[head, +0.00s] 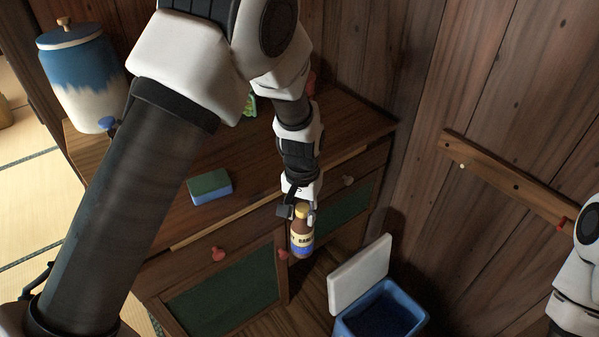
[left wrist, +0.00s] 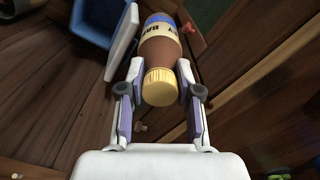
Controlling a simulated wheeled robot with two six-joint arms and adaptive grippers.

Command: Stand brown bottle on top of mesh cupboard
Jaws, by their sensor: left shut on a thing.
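The brown bottle (head: 302,241) has a yellow cap and a cream and blue label. My left gripper (head: 302,213) is shut on it near the cap and holds it upright in the air, in front of the cupboard's front edge in the head view. In the left wrist view the bottle (left wrist: 160,50) sits between the two fingers (left wrist: 155,85), cap toward the camera. The mesh cupboard (head: 255,208) is wooden with green mesh door panels and red knobs; my left arm hides part of its top. My right gripper is out of view; only part of that arm shows at the right edge.
On the cupboard top are a green and blue sponge (head: 210,187), a blue and white lidded jar (head: 82,80) with a tap, and a partly hidden green item (head: 250,106). A blue bin (head: 382,312) with its white lid raised stands on the floor. A wooden rail (head: 505,180) crosses the right wall.

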